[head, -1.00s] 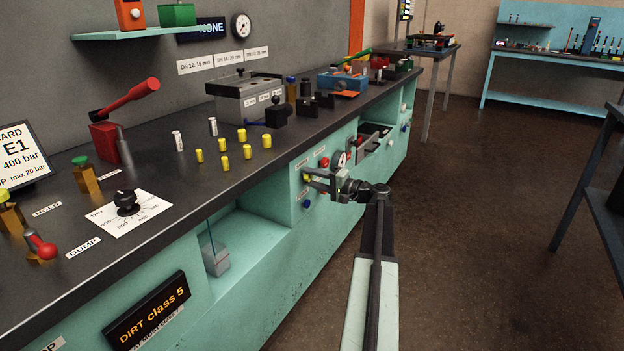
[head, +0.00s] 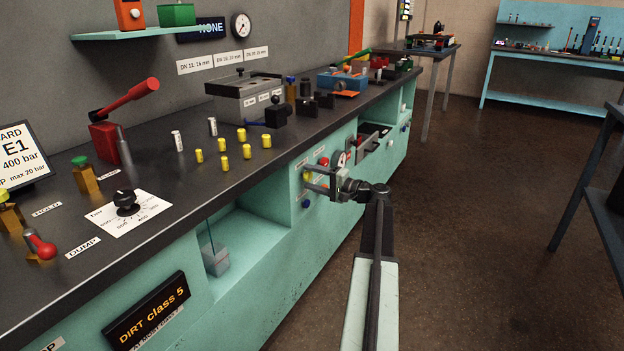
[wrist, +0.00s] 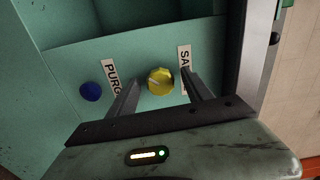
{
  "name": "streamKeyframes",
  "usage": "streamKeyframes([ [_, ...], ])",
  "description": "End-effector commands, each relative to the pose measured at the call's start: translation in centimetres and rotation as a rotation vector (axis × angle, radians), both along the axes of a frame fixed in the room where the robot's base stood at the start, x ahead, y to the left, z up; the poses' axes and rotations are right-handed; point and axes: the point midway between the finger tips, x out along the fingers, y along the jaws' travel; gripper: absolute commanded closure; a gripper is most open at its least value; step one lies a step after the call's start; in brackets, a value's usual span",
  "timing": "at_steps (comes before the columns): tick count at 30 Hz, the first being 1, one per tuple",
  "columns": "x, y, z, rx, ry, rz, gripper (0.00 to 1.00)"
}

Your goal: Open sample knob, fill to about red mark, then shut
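The yellow sample knob (wrist: 160,81) is on the teal front panel, beside a partly hidden label starting "SA" (wrist: 184,68). My gripper (wrist: 160,88) is open, with one finger on each side of the knob and a gap at both sides. A grey container (head: 216,262) stands in the open niche under a thin blue line. No red mark or fill level can be made out.
A blue knob (wrist: 91,92) with a "PURG" label sits left of the yellow one. A red knob (head: 324,162) and a round gauge (head: 340,158) are close to my gripper. A "DIRT class 5" display (head: 147,312) is on the front.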

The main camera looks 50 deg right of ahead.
Motion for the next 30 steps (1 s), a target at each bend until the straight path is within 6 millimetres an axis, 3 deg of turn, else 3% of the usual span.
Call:
streamKeyframes([
  [5, -0.9, -0.2, 0.0, 0.000, 0.000, -0.002, 0.41],
  [12, -5.5, -1.3, 0.0, 0.000, 0.000, -0.002, 0.41],
  [16, -7.1, -1.7, 0.0, 0.000, 0.000, 0.000, 0.41],
  [30, -7.5, -1.8, 0.0, 0.000, 0.000, 0.001, 0.41],
])
